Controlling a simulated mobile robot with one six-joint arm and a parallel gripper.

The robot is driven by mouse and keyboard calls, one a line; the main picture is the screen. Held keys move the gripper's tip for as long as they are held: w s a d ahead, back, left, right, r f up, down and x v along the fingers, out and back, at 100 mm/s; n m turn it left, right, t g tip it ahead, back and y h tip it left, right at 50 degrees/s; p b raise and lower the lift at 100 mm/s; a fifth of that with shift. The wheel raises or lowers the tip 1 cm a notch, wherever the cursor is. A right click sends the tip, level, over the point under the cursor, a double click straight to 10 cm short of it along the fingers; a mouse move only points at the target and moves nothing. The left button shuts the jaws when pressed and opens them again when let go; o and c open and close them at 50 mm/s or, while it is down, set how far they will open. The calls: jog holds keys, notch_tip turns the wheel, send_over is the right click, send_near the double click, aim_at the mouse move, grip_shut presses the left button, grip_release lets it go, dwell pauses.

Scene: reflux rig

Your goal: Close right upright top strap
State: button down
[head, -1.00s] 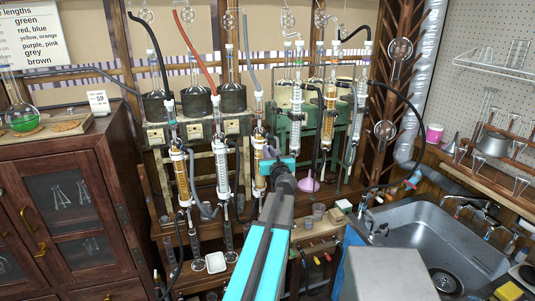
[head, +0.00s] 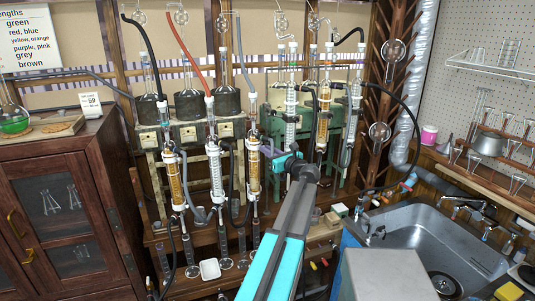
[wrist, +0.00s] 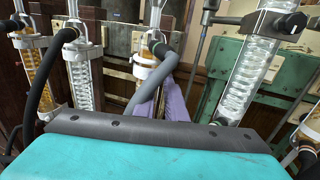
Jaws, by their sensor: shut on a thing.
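The right upright of the left rig carries an amber condenser (head: 253,165), left of my gripper in the head view. In the wrist view the amber condenser (wrist: 146,68) stands upright with a white collar and a grey hose (wrist: 150,82) crossing its front. My gripper (wrist: 160,104) shows there as two lavender strips at its lower part, beyond my teal housing. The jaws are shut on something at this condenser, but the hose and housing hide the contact. I cannot make out the top strap or whether it is closed.
A clear condenser (head: 216,170) and another amber one (head: 174,180) stand to the left. The green rig (wrist: 285,78) with a coil condenser (wrist: 250,65) is close on the right. Looping hoses crowd the space. A sink (head: 440,235) lies at the right.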

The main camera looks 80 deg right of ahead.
dwell(0.3)
jog(key=c, duration=1.8)
grip_release()
jog(key=shift+s, duration=0.1)
jog(key=b+v, duration=0.4)
jog(key=v, duration=0.9)
jog(key=shift+s+a, duration=0.25)
